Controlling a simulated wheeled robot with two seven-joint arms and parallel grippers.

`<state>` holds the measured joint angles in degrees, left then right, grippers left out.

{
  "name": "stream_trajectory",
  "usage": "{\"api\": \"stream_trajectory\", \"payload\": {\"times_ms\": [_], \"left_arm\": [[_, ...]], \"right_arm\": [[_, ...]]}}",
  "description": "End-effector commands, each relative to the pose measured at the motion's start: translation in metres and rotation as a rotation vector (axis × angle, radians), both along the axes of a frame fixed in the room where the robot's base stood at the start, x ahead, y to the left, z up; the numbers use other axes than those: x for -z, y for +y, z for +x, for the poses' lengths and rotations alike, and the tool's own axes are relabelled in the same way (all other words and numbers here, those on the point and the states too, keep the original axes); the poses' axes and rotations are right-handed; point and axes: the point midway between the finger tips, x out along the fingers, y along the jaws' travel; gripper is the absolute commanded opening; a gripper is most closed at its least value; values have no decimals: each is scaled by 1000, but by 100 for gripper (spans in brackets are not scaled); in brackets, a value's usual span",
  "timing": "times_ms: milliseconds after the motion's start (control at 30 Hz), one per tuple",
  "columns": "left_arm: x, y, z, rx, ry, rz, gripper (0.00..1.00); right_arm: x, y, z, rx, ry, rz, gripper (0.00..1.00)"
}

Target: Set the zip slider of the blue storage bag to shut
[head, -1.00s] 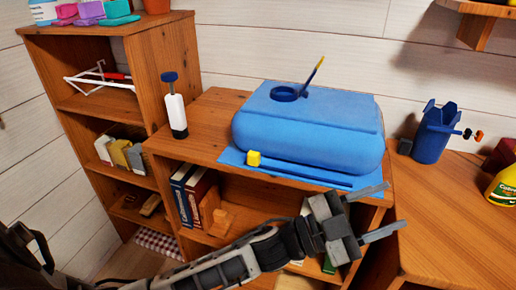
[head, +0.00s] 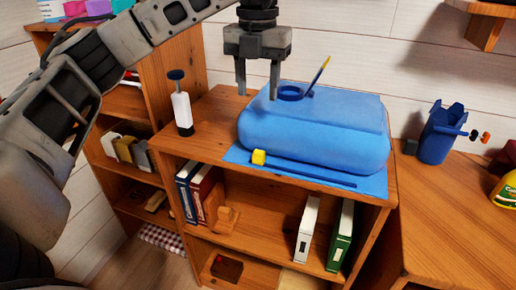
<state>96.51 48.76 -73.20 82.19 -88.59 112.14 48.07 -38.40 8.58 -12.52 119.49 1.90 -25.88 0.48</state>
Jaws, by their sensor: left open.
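The blue storage bag (head: 320,135) lies puffed up on top of the low wooden shelf. A dark blue round port (head: 290,93) is on its top, with a thin yellow-tipped stick (head: 320,74) rising beside it. The yellow zip slider (head: 259,157) sits near the left end of the dark blue zip strip (head: 310,173) along the bag's front edge. My left gripper (head: 257,92) is open and empty, pointing down above the bag's back left part, apart from the slider. My right gripper is not in view.
A white hand pump (head: 181,108) with a dark knob stands left of the bag. A taller bookcase (head: 172,60) is at the left. A blue container (head: 440,135) and a yellow bottle (head: 505,186) stand on the right surface.

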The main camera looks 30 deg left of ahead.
Motion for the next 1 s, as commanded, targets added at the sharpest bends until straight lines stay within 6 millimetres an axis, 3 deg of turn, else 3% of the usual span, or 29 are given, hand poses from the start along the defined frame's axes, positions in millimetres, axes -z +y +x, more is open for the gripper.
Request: {"api": "stream_trajectory", "payload": {"times_ms": [167,700,1000], "left_arm": [[25,1,-1,0,5,3,47],[134,-1,-1,3,2,0,47],[155,-1,0,4,0,-2,47]], "right_arm": [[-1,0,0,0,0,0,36],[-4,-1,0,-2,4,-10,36],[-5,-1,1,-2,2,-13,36]]}}
